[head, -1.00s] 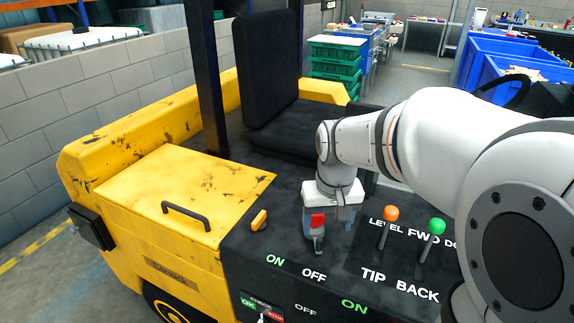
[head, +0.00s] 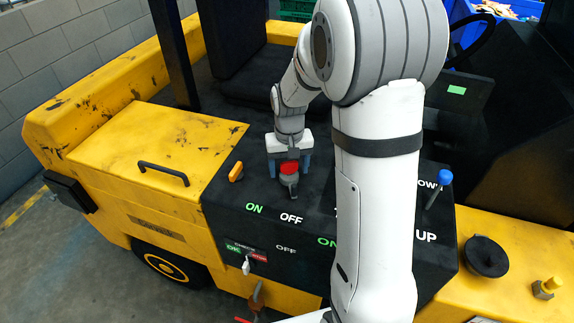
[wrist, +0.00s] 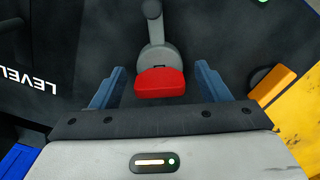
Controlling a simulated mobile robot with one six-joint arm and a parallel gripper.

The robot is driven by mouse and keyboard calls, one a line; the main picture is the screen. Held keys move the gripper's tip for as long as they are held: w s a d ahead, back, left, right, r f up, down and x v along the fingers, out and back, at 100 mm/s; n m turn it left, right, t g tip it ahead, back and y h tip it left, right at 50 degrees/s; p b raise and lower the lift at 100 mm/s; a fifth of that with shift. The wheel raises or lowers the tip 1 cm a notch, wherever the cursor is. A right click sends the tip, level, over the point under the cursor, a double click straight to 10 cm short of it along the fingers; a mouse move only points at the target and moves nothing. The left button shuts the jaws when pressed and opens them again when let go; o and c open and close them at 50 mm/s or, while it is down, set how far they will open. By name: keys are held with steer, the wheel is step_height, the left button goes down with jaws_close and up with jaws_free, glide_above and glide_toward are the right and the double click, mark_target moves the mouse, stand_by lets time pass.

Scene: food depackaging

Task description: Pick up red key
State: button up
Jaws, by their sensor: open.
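The red key (head: 289,168) is on the forklift's black control panel, above the ON and OFF labels, with a grey shaft or base under it. In the wrist view the red key (wrist: 159,82) lies between the two blue fingers, on a grey part with a round knob end. My gripper (head: 289,160) reaches down over it from behind. In the wrist view my gripper (wrist: 158,85) is open, with a gap between each finger and the key.
An orange-yellow switch (head: 236,172) stands left of the key and shows near the right finger in the wrist view (wrist: 272,85). The yellow hood with a black handle (head: 163,172) is at left. A blue-topped lever (head: 444,178) stands at right. The panel in front of the key is clear.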

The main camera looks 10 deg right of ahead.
mark_target(289, 163)
steer(key=shift+f, duration=0.35)
steer(key=shift+c, duration=0.3)
steer(key=c, duration=1)
step_height(289, 163, up, 10)
steer(key=shift+r+b, duration=0.1)
steer(key=shift+b, duration=0.55)
